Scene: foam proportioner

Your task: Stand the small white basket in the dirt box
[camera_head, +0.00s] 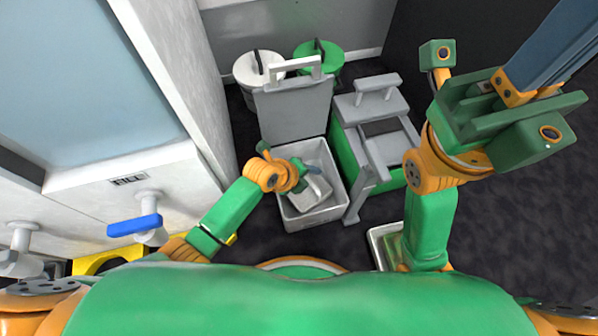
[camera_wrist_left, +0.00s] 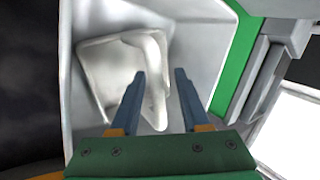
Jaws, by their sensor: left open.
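The small white basket (camera_head: 312,197) is inside the dirt box (camera_head: 302,222), a light grey open bin below my left arm. In the left wrist view the basket (camera_wrist_left: 105,75) shows its arched handle, inside the box wall (camera_wrist_left: 68,60). My left gripper (camera_head: 314,178) is over the box, open. In the wrist view its two fingers (camera_wrist_left: 160,75) lie on either side of the lower part of the handle, apart from each other. I cannot tell whether the basket's base rests flat. My right gripper (camera_head: 550,55) is raised at the upper right, close to the camera; its finger gap is unclear.
The box's raised grey lid (camera_head: 295,108) stands behind it. A green and grey unit (camera_head: 385,125) adjoins it at the right. White (camera_head: 246,72) and green (camera_head: 332,58) lidded buckets stand behind. A white cabinet (camera_head: 165,175) with a blue-handled valve (camera_head: 135,226) is at left.

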